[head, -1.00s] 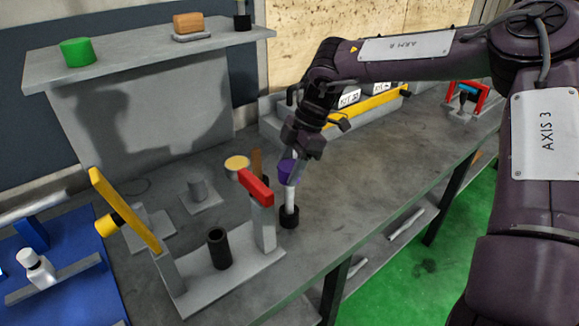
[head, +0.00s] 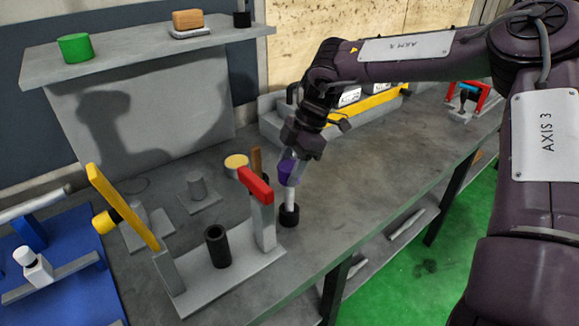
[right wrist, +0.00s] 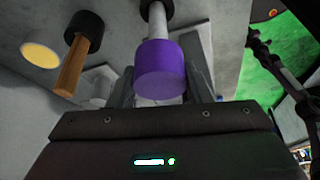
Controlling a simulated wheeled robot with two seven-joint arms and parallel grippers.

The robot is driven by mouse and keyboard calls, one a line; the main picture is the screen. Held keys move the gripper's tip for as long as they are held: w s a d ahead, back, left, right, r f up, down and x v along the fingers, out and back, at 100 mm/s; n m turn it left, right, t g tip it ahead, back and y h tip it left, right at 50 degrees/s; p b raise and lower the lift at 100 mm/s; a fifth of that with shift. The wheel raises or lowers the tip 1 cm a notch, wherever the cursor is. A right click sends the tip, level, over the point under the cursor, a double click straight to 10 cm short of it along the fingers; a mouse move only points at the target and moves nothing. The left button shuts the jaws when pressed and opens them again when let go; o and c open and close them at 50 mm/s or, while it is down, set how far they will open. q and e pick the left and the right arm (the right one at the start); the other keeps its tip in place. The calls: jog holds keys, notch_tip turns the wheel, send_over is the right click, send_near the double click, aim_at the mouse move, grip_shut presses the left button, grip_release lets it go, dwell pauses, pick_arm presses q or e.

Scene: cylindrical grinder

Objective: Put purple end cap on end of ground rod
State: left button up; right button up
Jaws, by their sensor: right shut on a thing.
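The purple end cap (head: 286,175) is in my right gripper (head: 288,165), whose fingers close on either side of it. In the right wrist view the cap (right wrist: 168,72) sits between the two fingers, in line with a pale upright rod (right wrist: 157,22). In the head view this rod (head: 290,198) stands below the cap in a black foot (head: 289,215). I cannot tell whether the cap is seated on it. Another pale grey rod (head: 32,205) lies at the far left above the blue fixture. I cannot tell which is the ground rod. My left gripper is not in view.
Close left of the cap stand a red-topped grey post (head: 258,200), a wooden-handled piece (head: 256,160) and a yellow disc (head: 236,161). A black tube (head: 217,246) and a slanted yellow bar (head: 122,207) are further left. The bench (head: 370,175) is clear to the right.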

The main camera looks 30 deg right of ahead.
jog(key=shift+f+b, duration=1.5)
jog(key=shift+f, duration=0.4)
jog(key=o, duration=1)
jog(key=v, duration=0.8)
jog(key=shift+s+f, duration=0.1)
